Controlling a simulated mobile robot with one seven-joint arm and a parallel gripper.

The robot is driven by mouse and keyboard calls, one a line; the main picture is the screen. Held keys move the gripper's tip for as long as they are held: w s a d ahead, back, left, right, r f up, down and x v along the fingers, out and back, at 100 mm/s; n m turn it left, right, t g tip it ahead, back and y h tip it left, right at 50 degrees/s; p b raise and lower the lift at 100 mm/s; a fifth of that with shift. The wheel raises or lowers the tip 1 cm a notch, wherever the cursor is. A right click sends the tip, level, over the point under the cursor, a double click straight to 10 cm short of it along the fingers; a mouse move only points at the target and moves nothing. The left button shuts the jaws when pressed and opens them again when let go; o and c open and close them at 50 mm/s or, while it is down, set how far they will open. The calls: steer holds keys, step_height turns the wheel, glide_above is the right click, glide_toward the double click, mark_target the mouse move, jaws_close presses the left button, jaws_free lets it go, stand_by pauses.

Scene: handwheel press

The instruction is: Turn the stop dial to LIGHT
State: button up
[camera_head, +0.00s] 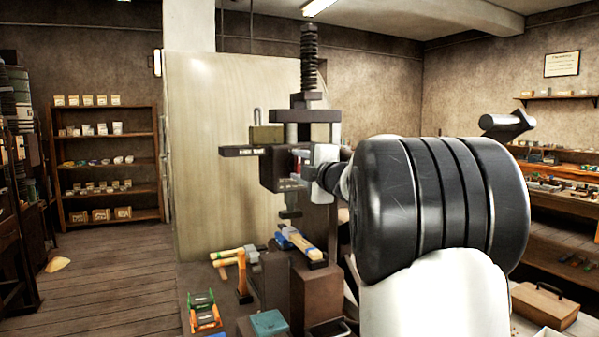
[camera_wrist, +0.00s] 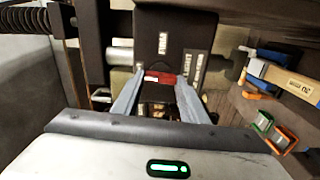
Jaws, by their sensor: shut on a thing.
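The press has a dark head block (camera_head: 271,170) under an upright screw (camera_head: 309,55). A small red part (camera_wrist: 158,76), which looks like the stop dial, sits on the face of the dark block (camera_wrist: 178,30) in the wrist view. White labels (camera_wrist: 187,62) stand around it; I cannot read LIGHT on any of them. My gripper (camera_wrist: 161,79) is shut on the red part, one grey finger on each side. In the head view my gripper (camera_head: 316,160) is at the right side of the head block, and my arm hides part of the press.
A brass-coloured block (camera_head: 265,135) with a shackle stands on a bar left of the head. Open floor lies left.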

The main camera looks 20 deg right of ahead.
steer(key=shift+n, duration=0.5)
steer(key=o, duration=1)
steer(key=shift+o, duration=0.2)
steer(key=s+p, duration=0.1)
steer(key=s, duration=1.6)
steer(key=shift+s+d, duration=0.25)
steer(key=shift+d, duration=0.05)
